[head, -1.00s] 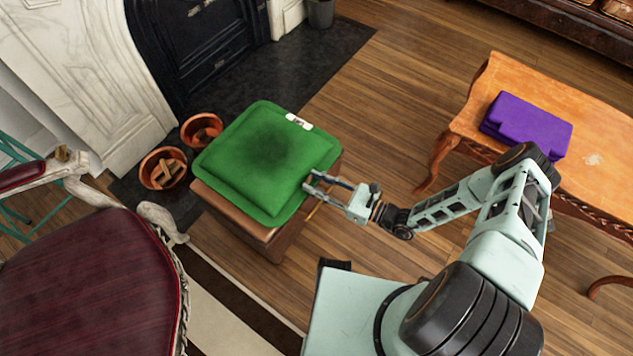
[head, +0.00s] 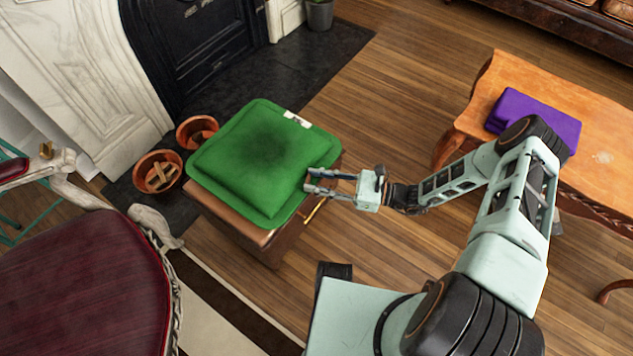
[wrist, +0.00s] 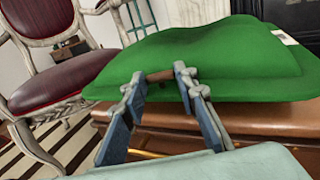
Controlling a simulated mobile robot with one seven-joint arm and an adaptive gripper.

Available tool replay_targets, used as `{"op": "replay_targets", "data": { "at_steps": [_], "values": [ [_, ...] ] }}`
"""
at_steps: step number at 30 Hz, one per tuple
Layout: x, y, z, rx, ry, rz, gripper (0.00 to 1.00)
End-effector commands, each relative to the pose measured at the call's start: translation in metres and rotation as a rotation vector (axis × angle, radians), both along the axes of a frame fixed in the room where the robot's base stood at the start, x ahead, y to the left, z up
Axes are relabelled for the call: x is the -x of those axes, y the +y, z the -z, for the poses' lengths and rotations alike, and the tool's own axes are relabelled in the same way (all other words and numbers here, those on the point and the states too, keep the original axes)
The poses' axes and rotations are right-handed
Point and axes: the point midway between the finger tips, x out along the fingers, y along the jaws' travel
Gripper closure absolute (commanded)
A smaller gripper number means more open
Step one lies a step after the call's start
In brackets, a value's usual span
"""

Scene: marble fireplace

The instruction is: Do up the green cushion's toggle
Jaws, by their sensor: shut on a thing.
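The green cushion (head: 250,150) lies on a brown leather-topped stool (head: 228,218), with a white label (head: 297,119) at its far edge. My gripper (head: 307,180) is at the cushion's right edge in the head view. In the wrist view, my gripper (wrist: 158,76) has its two fingers on either side of a small brown piece (wrist: 160,76), which looks like the toggle, at the edge of the green cushion (wrist: 215,60). The fingers are shut on it. Any loop or slot for the toggle cannot be made out.
A dark red chair (head: 90,280) stands at the lower left. Two terracotta pots (head: 158,187) sit behind the stool on the dark hearth. An orange wooden table (head: 590,150) with a purple folded item (head: 535,118) is at the right. Open wooden floor lies between.

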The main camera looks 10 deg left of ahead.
Motion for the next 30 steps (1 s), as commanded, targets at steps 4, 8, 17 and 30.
{"op": "replay_targets", "data": {
  "at_steps": [4, 8, 17, 30],
  "values": [
    [0.0004, -0.0003, 0.0003, 0.001, 0.001, 0.000, 0.97],
    [0.0004, -0.0003, 0.0003, 0.001, 0.001, 0.001, 0.59],
    [0.0002, -0.0001, 0.0003, 0.001, 0.001, 0.002, 0.55],
    [0.0035, 0.0003, -0.0057, -0.004, 0.006, 0.094, 0.55]
  ]
}}
